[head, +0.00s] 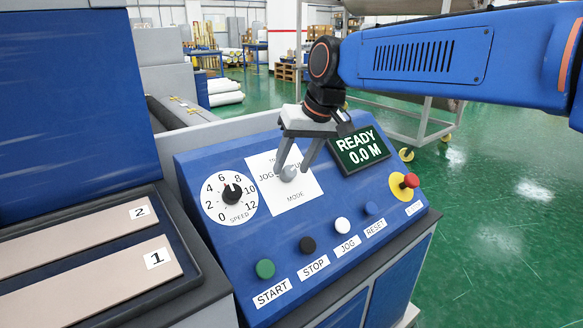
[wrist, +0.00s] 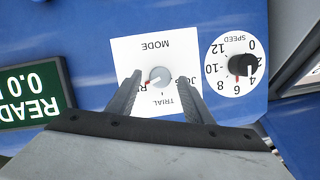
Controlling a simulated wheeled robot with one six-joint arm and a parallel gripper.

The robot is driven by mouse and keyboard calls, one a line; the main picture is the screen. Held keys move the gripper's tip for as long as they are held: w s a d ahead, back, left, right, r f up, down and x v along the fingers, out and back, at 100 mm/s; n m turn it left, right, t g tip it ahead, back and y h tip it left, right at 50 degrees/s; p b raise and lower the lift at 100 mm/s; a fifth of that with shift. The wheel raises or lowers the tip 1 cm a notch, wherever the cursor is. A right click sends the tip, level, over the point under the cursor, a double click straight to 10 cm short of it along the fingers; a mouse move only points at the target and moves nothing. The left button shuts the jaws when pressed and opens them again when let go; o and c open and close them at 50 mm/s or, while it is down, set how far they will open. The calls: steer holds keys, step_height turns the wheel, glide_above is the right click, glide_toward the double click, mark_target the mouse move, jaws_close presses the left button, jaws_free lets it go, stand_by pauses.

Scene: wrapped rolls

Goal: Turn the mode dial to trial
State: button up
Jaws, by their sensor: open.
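The mode dial (head: 288,174) is a small grey knob on a white plate (head: 295,207) on the sloping blue panel. It also shows in the wrist view (wrist: 160,77), upside down, with TRIAL below it, JOG at its right and RUN at its left. A small reddish mark on the knob's left side appears to face RUN. My gripper (wrist: 161,74) is open, with one finger on each side of the dial. Gaps show between knob and fingers in the wrist view. The fingers partly cover the JOG and RUN words. In the head view my gripper (head: 290,168) hides TRIAL.
The black speed dial (head: 232,193) is left of the plate. A READY 0.0 M display (head: 362,150) stands behind at the right. Numbered trays lie left.

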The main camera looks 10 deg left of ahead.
steer(key=shift+x, duration=0.85)
steer(key=c, duration=1.1)
steer(key=shift+o, duration=0.2)
steer(key=shift+s+n, duration=0.1)
steer(key=shift+n, duration=0.2)
steer(key=shift+a+n+t+h, duration=0.1)
steer(key=shift+n+t+h, duration=0.2)
steer(key=shift+n, duration=0.9)
steer(key=n, duration=0.3)
steer(key=shift+s+t+h, duration=0.15)
steer(key=shift+t+h, duration=0.15)
steer(key=shift+t, duration=0.1)
steer(key=n+t, duration=0.1)
steer(key=n, duration=0.5)
steer(key=shift+s+t, duration=0.1)
steer(key=shift+t, duration=0.3)
steer(key=shift+n, duration=0.3)
